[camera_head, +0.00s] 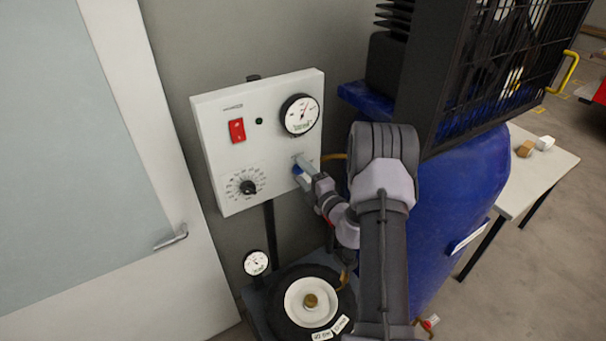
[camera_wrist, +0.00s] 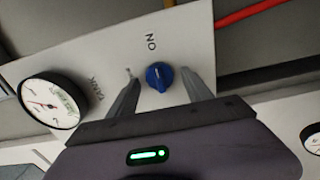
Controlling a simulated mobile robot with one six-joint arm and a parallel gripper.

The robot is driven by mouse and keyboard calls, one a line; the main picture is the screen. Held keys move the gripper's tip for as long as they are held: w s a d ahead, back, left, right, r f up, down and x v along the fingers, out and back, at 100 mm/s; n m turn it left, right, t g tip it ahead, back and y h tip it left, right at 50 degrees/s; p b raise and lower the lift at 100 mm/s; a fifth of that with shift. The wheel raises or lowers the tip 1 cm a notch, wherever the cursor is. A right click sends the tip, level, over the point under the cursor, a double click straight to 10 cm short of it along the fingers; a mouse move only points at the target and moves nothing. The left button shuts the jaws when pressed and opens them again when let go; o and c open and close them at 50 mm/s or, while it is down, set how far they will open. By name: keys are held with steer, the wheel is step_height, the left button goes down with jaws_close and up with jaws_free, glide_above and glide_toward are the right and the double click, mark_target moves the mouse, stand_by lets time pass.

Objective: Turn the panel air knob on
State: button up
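The white control panel (camera_head: 215,120) stands in the middle of the head view. The blue air knob (camera_wrist: 160,76) sits on the panel face under an "ON" label in the wrist view. In the head view the knob (camera_head: 297,170) shows only in part, behind my gripper. My gripper (camera_head: 301,166) is at the panel's lower right. In the wrist view my gripper (camera_wrist: 158,76) is open, one finger on each side of the knob. A gap shows between the knob and each finger. I cannot tell how deep the fingertips reach.
The panel also carries a red switch (camera_head: 237,130), a round gauge (camera_head: 299,114) and a black dial (camera_head: 247,187). A blue tank (camera_head: 455,200) with a black grille (camera_head: 500,70) stands close to the right of my arm. A white door (camera_head: 90,180) is at left.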

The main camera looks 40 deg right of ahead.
steer(key=s+a+b, duration=0.1)
steer(key=s+b, duration=0.1)
steer(key=s, duration=1.5)
steer(key=shift+s, duration=0.2)
